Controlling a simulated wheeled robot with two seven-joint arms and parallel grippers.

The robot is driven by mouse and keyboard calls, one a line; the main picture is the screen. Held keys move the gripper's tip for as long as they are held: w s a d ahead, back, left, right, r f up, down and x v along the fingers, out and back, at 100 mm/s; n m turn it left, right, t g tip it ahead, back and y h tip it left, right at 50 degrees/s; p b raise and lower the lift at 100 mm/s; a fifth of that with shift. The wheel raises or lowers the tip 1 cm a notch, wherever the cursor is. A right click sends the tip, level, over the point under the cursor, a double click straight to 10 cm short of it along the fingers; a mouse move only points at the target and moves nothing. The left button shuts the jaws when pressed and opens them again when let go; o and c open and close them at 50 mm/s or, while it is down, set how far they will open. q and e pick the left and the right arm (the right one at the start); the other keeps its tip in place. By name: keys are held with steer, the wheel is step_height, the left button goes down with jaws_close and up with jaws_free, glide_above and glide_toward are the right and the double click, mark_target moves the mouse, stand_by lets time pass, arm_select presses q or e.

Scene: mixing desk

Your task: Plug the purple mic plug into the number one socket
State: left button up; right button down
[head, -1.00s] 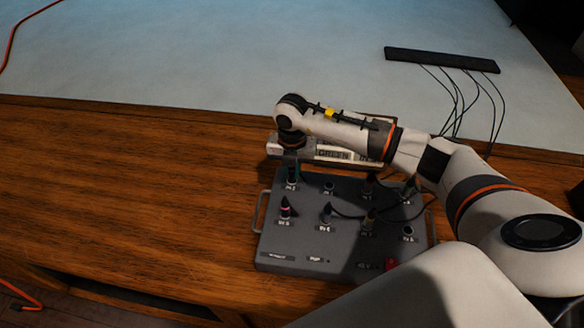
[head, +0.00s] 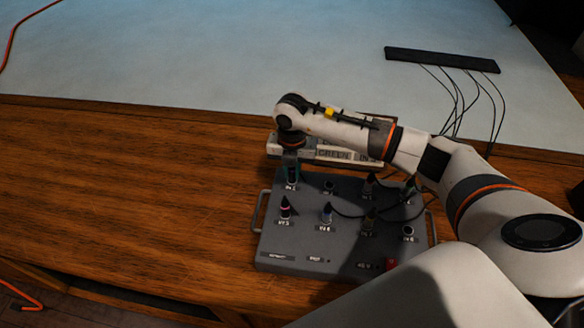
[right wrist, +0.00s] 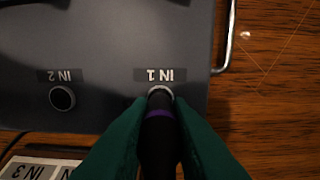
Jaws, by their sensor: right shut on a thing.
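The purple mic plug (right wrist: 159,135) is a black plug with a purple band. My right gripper (right wrist: 160,115), with green fingers, is shut on it. The plug's tip meets the ring of the number one socket (right wrist: 160,89), labelled IN 1, in the right wrist view. The gripper and plug hide the hole, so I cannot tell how deep the tip sits. In the head view my right gripper (head: 290,168) points down over the rear left corner of the grey mixing box (head: 345,247). My left gripper is out of view.
The IN 2 socket (right wrist: 62,98) beside it is empty. Several other plugs, such as one with a pink band (head: 285,208), stand in the box. A labelled strip (head: 333,155) lies behind it. Cables run to a black bar (head: 440,60). The wooden desk (head: 120,180) is clear at left.

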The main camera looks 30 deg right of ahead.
steer(key=shift+f+b, duration=0.35)
steer(key=shift+f, duration=0.1)
stand_by(0.6)
steer(key=c, duration=1.3)
jaws_free()
steer(key=shift+o, duration=0.2)
step_height(320, 180, up, 12)
steer(key=shift+r+b, duration=0.1)
steer(key=shift+b, duration=0.8)
